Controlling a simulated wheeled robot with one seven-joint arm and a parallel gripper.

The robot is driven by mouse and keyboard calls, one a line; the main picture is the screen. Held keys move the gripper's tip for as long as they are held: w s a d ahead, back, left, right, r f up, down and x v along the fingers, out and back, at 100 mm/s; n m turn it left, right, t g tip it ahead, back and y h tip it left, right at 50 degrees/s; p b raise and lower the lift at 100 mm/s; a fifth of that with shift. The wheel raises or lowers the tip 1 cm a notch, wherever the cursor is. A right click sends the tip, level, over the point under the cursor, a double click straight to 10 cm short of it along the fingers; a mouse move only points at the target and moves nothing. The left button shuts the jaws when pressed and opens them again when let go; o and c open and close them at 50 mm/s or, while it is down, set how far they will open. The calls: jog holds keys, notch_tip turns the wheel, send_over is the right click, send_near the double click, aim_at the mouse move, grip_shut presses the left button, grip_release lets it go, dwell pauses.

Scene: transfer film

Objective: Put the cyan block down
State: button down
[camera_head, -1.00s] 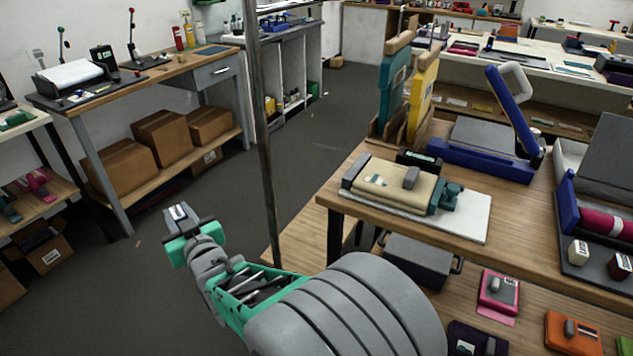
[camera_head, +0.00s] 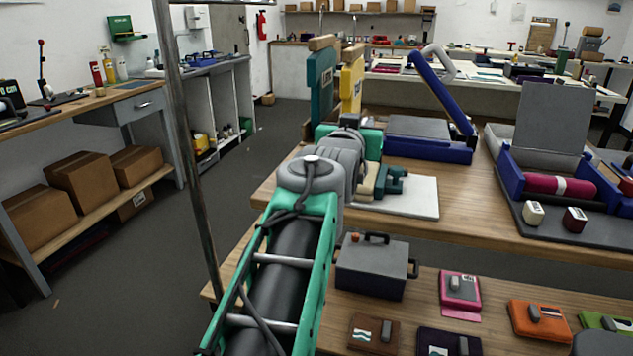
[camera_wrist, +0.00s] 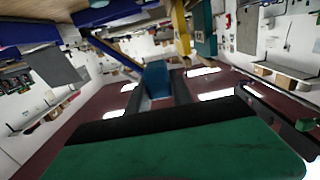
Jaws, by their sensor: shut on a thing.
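The cyan block (camera_wrist: 157,76) shows in the wrist view as a dark teal-blue piece between the two grey fingers of my gripper (camera_wrist: 159,93). My gripper is shut on it. In the head view my forearm and wrist reach over the left part of the wooden table (camera_head: 470,228). There the fingers and the block are hidden behind my wrist, so I cannot tell their height above the table.
Near my wrist are a white board (camera_head: 412,198), a teal upright piece (camera_head: 320,85) and a yellow one (camera_head: 352,84). A dark box (camera_head: 372,265) sits on the lower shelf. A metal post (camera_head: 185,140) rises at left.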

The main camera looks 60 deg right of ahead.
jog(key=w+d+f, duration=0.2)
jog(key=w+f, duration=0.1)
jog(key=w, duration=0.1)
jog(key=w+d+f, duration=0.2)
jog(key=w+f, duration=0.1)
jog(key=w, duration=0.1)
jog(key=w+d+f+b, duration=0.1)
jog(key=w+f, duration=0.2)
jog(key=shift+w+d, duration=0.4)
jog(key=shift+w+d+f+b, duration=0.1)
jog(key=shift+w+f+b, duration=0.1)
jog(key=shift+f, duration=0.8)
jog(key=shift+w+d+f+b, duration=0.1)
jog(key=shift+w+f+b, duration=0.05)
jog(key=shift+f, duration=0.8)
jog(key=shift+f, duration=0.2)
jog(key=c, duration=1.1)
grip_release()
jog(key=shift+c, duration=0.2)
